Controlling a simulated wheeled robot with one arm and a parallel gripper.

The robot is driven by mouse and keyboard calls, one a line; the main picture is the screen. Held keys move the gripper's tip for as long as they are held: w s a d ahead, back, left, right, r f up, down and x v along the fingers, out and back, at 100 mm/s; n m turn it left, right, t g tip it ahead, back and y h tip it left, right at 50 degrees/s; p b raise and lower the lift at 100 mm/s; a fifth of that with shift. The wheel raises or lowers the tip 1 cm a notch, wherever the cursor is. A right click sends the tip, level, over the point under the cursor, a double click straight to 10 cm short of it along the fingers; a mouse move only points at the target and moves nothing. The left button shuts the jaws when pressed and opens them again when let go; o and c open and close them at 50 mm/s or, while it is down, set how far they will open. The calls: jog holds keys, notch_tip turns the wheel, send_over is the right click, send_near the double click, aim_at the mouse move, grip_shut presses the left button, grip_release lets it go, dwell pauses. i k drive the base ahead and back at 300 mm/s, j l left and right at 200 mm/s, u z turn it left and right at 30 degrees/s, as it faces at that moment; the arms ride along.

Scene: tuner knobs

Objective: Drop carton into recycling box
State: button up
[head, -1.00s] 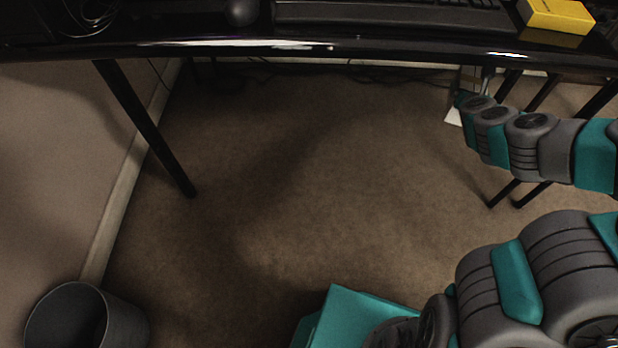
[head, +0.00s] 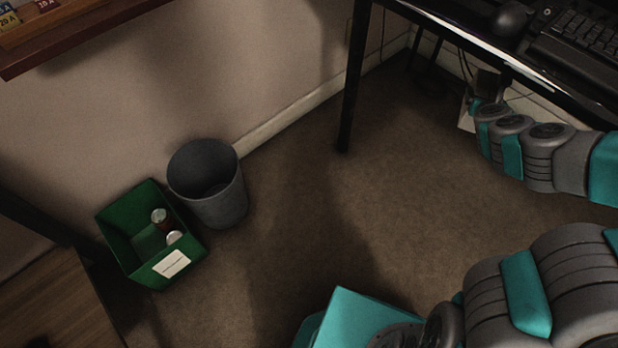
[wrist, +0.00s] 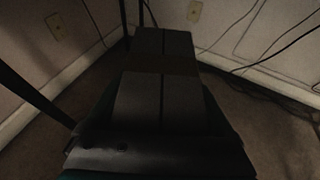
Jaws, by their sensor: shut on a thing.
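The recycling box is a green open box (head: 125,215) with a white label on its front, standing on the floor at the left in the head view. Two cans (head: 160,218) lie inside it. My gripper (head: 488,84) is at the far right under the desk, well away from the box. It is shut on the carton, whose pale part (head: 466,115) shows beside the gripper, mostly hidden by my arm.
A grey waste bin (head: 230,200) stands right beside the green box. The black desk (head: 450,30) with its leg (head: 352,90) is at the upper right. A wooden cabinet (head: 50,300) is at lower left, a shelf (head: 60,40) above. The carpet between is clear.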

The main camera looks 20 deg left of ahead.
aim_at(155, 237)
jog(key=u, duration=2.75)
jog(key=l, duration=0.4)
jog(key=k+l, duration=0.1)
jog(key=l, duration=0.25)
jog(key=i+l, duration=0.2)
jog(key=l, duration=0.15)
jog(key=i+l+u, duration=0.15)
jog(key=l, duration=0.2)
